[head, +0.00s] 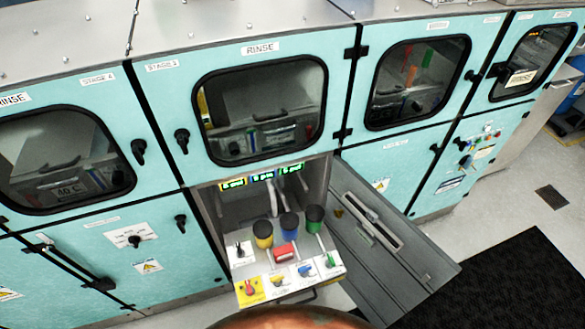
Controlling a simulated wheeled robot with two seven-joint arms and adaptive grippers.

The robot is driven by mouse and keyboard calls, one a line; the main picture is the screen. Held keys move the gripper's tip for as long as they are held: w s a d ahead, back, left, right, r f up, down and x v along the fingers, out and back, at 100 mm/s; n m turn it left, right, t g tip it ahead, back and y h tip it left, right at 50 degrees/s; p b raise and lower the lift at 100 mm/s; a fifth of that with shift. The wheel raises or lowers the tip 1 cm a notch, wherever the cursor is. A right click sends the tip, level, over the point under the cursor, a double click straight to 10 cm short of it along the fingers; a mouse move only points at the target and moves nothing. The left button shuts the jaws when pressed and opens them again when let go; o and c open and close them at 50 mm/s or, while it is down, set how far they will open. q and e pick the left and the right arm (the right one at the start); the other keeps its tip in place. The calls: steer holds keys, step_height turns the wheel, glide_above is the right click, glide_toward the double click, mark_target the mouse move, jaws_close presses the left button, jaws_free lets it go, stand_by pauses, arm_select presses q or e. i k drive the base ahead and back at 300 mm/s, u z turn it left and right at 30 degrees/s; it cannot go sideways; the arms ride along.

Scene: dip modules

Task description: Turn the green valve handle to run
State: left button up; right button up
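The green valve handle (330,261) is small and sits at the right end of a row of coloured handles on a white panel, inside an open lower compartment of the teal cabinet. A blue handle (305,270), a yellow handle (278,281) and a red handle (249,288) on a yellow plate sit to its left. The label text by the green handle is too small to read, so I cannot tell its setting. Neither of my grippers is in view.
A grey door (385,245) hangs open to the right. A black mat (510,285) lies on the floor.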

mark_target(332, 261)
steer(key=k, duration=1)
steer(key=u, duration=1.7)
steer(key=i, duration=1.15)
steer(key=z, duration=2.3)
